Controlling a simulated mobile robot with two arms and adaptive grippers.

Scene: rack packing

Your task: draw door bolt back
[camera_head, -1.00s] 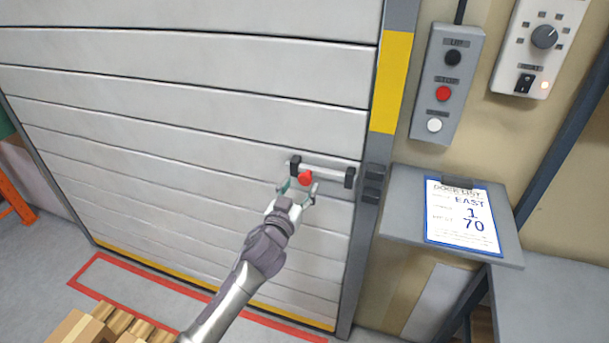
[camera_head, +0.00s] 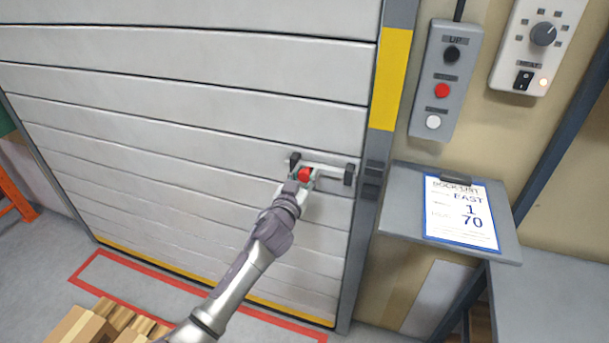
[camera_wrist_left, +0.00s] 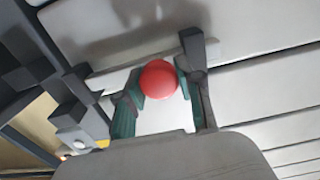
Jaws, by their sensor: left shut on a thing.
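The door bolt (camera_head: 328,172) is a pale horizontal bar in two dark brackets on the grey slatted door (camera_head: 180,120), near its right edge. Its red knob (camera_head: 305,174) is at the left part of the bar. My left gripper (camera_head: 304,178) is shut on the red knob. In the left wrist view, the red knob (camera_wrist_left: 158,79) sits between the two green-padded fingers of the gripper (camera_wrist_left: 157,88). The bar's right end is close to the right bracket (camera_head: 349,174), by the door frame. My right gripper is not in view.
A grey button box (camera_head: 447,82) and a white dial panel (camera_head: 537,48) hang on the wall to the right. A shelf (camera_head: 400,200) with a clipboard (camera_head: 460,213) juts out below them. Boxes (camera_head: 88,328) stand on the floor at the lower left.

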